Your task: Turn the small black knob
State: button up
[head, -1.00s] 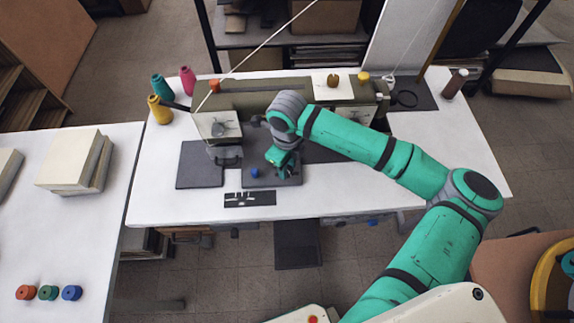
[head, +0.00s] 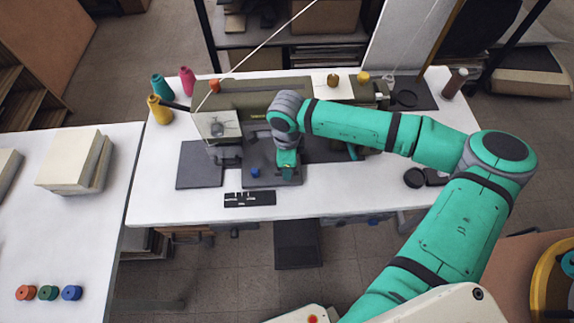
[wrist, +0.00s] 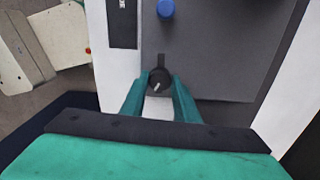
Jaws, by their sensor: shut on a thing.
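The small black knob (wrist: 158,74) shows in the wrist view, with a short dark arm pointing up the picture and a pale mark on its face. It sits on a dark grey plate (wrist: 205,70). My gripper (wrist: 158,86) has its two teal fingers on either side of the knob, shut on it. In the head view my gripper (head: 287,174) points down onto the plate in front of the sewing machine (head: 245,98); the knob is hidden there behind it.
A blue spool-like piece (head: 255,173) stands on the plate, left of my gripper. A black strip (head: 250,199) lies at the table's front edge. Thread cones (head: 187,80) stand at the back left.

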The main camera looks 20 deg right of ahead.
jog(key=n, duration=0.5)
jog(key=shift+n, duration=2.5)
jog(key=o, duration=1)
jog(key=shift+o, duration=0.2)
jog(key=shift+r, duration=0.15)
notch_tip(320, 180, up, 11)
jog(key=shift+f, duration=0.2)
